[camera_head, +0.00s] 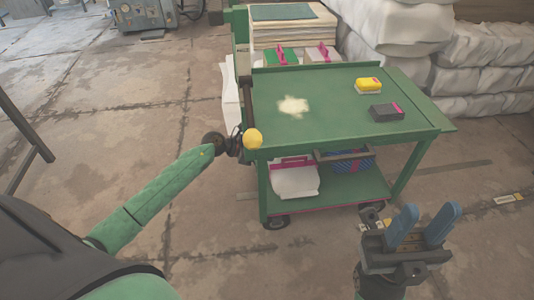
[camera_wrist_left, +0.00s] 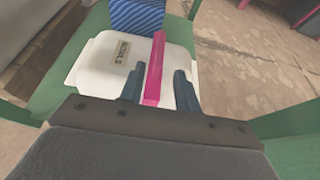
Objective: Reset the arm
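My right gripper (camera_head: 421,222) shows at the lower right of the head view, blue fingers raised and apart, with nothing between them. My left arm (camera_head: 150,205) reaches from the lower left toward the left end of the green cart. Its dark wrist end is beside a yellow ball (camera_head: 253,139); the fingers are too small to make out there. In the left wrist view, my left gripper (camera_wrist_left: 159,69) has its two dark fingers apart. A pink handle (camera_wrist_left: 155,68) of a white bin (camera_wrist_left: 105,62) appears between them; I cannot tell how far below it lies.
The green cart (camera_head: 330,105) has a yellow item (camera_head: 368,86), a dark box (camera_head: 386,112) and a pale patch (camera_head: 293,105) on top. Its lower shelf holds the white bin (camera_head: 296,182) and a blue-patterned item (camera_head: 348,167). White sacks (camera_head: 400,70) are stacked behind.

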